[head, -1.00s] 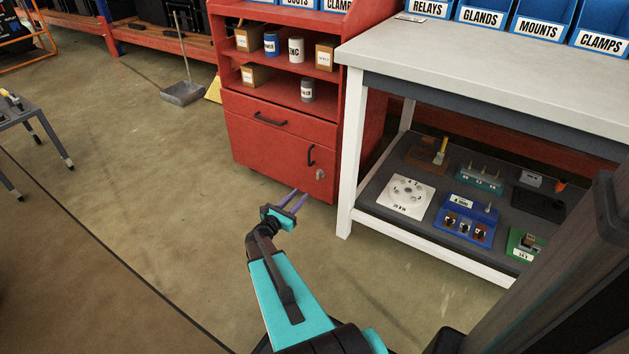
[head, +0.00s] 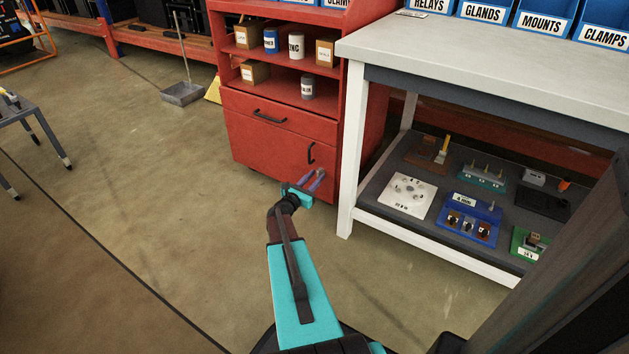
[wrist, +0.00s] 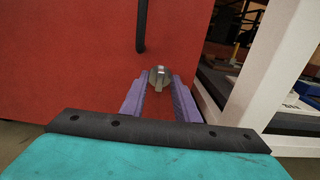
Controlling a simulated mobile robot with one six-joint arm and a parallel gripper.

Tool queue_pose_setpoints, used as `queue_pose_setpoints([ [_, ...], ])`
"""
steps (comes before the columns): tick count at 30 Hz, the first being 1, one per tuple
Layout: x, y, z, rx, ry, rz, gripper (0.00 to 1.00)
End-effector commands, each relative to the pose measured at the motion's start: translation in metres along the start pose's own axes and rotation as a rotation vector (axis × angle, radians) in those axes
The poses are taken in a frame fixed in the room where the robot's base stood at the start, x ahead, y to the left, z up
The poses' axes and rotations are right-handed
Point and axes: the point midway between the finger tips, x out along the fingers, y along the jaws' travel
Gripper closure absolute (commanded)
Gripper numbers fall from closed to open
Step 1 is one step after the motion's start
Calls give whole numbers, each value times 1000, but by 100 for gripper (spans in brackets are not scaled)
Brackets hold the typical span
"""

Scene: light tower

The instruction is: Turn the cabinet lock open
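The red cabinet (head: 278,148) stands left of the workbench, with a black vertical handle (head: 311,153) on its lower door. The cabinet lock (wrist: 160,77) is a round metal piece with a raised knob, below and right of the handle (wrist: 141,25) in the wrist view. My gripper (head: 314,177) reaches to the lock's place in the head view and largely hides it there. In the wrist view my gripper (wrist: 157,85) has its two purple fingers apart, one on each side of the lock's lower part. I cannot tell whether they touch it.
A white-legged workbench (head: 345,150) stands close to the right of the cabinet, its leg (wrist: 262,70) near my gripper. Its lower shelf holds several small fixtures. A drawer (head: 270,115) is above the door. The floor left of my arm is clear.

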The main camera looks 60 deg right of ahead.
Motion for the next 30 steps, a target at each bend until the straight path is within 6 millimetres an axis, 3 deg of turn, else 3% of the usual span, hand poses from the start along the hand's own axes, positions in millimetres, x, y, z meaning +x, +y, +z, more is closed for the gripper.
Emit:
queue_pose_setpoints([
  [4,10,0,0,0,-1,0,72],
  [14,12,0,1,-1,-1,0,72],
  [15,12,0,1,-1,-1,0,74],
  [20,12,0,0,-1,-1,0,100],
  [22,12,0,0,-1,-1,0,100],
  [23,-13,-1,3,-2,1,7,100],
  [25,4,0,0,-2,0,2,100],
  [30,11,0,0,-16,0,0,100],
])
